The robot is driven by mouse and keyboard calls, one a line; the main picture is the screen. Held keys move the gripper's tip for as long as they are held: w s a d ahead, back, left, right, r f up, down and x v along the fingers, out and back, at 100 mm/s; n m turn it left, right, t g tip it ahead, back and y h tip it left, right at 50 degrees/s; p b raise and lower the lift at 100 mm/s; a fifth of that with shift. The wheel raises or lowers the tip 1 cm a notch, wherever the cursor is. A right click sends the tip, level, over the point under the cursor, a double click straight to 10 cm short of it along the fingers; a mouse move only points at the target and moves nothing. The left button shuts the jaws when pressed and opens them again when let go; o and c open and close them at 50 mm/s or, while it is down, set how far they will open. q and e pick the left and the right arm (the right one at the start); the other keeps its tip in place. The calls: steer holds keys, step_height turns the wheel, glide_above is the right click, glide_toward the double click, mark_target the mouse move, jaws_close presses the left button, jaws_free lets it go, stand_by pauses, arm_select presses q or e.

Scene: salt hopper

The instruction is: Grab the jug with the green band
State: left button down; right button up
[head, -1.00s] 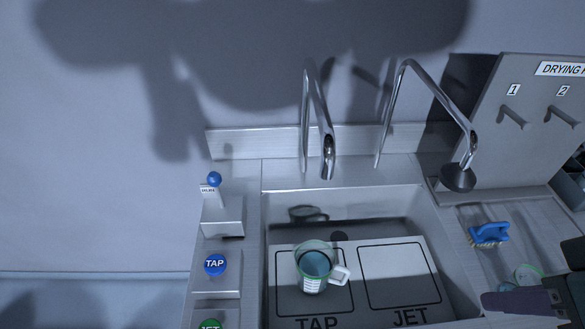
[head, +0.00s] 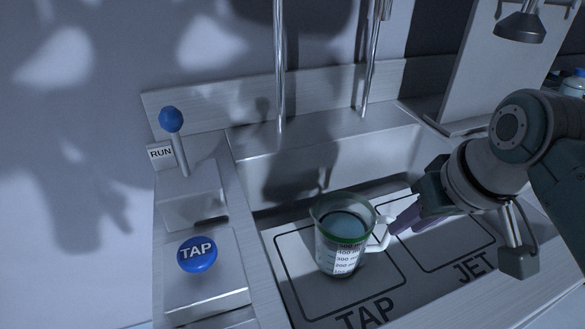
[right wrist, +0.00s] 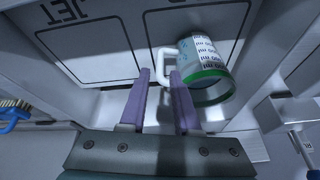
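The clear jug with the green band (head: 338,262) stands upright in the sink on the TAP outline, with its white handle toward the right. It holds bluish liquid, and measuring marks show on its side. My right gripper (head: 397,224) comes in from the right with its purple fingers at the handle. In the right wrist view my right gripper (right wrist: 163,76) is open, and the jug (right wrist: 203,55) shows with its handle at the fingertips, partly between them. I cannot tell whether the fingers touch the handle. My left gripper is out of view.
A blue TAP button (head: 197,254) and a blue-knobbed lever (head: 173,122) beside a RUN label stand left of the sink. Chrome pipes (head: 279,70) rise behind it. The JET outline (head: 452,240) is bare. A blue brush (right wrist: 14,115) shows at the left of the right wrist view.

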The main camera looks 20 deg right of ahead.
mark_target(389, 240)
steer(key=b+x, duration=0.2)
steer(key=x, duration=0.4)
steer(key=shift+w+f, duration=0.3)
steer(key=shift+w, duration=0.05)
jaws_close()
stand_by(0.6)
steer(key=shift+r, duration=0.1)
stand_by(0.4)
